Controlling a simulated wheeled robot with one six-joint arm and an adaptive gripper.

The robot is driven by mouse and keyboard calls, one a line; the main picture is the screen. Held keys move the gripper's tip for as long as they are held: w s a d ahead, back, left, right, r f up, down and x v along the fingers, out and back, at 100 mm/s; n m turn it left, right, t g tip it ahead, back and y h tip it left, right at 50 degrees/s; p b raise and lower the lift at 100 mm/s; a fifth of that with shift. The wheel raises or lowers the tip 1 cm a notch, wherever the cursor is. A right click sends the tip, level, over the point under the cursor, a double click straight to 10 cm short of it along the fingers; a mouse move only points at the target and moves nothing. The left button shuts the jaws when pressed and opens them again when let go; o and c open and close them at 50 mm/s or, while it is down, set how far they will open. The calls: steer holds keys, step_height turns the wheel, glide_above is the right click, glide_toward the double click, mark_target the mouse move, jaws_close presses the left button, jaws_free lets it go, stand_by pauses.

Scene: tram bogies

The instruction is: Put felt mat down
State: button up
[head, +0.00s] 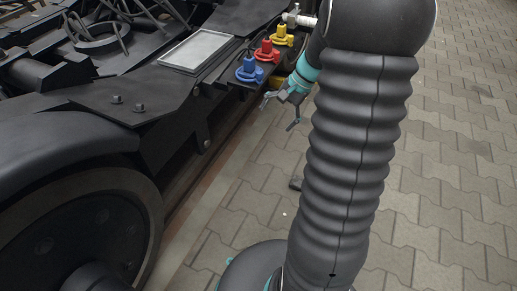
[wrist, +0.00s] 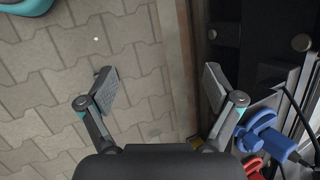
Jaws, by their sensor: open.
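My gripper (head: 281,111) is open and empty beside the bogie's side, over the paving. In the wrist view its two fingers (wrist: 158,90) stand wide apart, with only paving and a brownish edge strip between them. I cannot pick out the felt mat with certainty. A pale grey rectangular panel with a raised rim (head: 197,50) lies on the bogie frame, left of my gripper; I cannot tell whether it is a tray or holds the mat. A small dark object (head: 296,184) lies on the paving, partly hidden by my arm; I cannot tell what it is.
Blue (head: 250,71), red (head: 266,50) and yellow (head: 283,36) fittings stand in a row on the bogie, close to my gripper. The blue one (wrist: 262,137) is right of my fingers in the wrist view. A large wheel (head: 80,225) is at the left. Paving at the right is clear.

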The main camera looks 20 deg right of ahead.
steer(key=s+a+r+n+t+h, duration=0.2)
steer(key=s+a+r+n, duration=0.3)
steer(key=s, duration=0.5)
steer(key=s+a+r+n+t+h, duration=0.2)
steer(key=s+a+r+n+h, duration=0.1)
steer(key=s+a+r+n, duration=0.3)
steer(key=s+a+r, duration=0.2)
steer(key=s+a, duration=0.2)
steer(key=shift+s, duration=0.15)
steer(key=shift+r, duration=0.1)
step_height(320, 180, up, 3)
steer(key=p, duration=0.3)
steer(key=shift+r, duration=0.2)
stand_by(3.9)
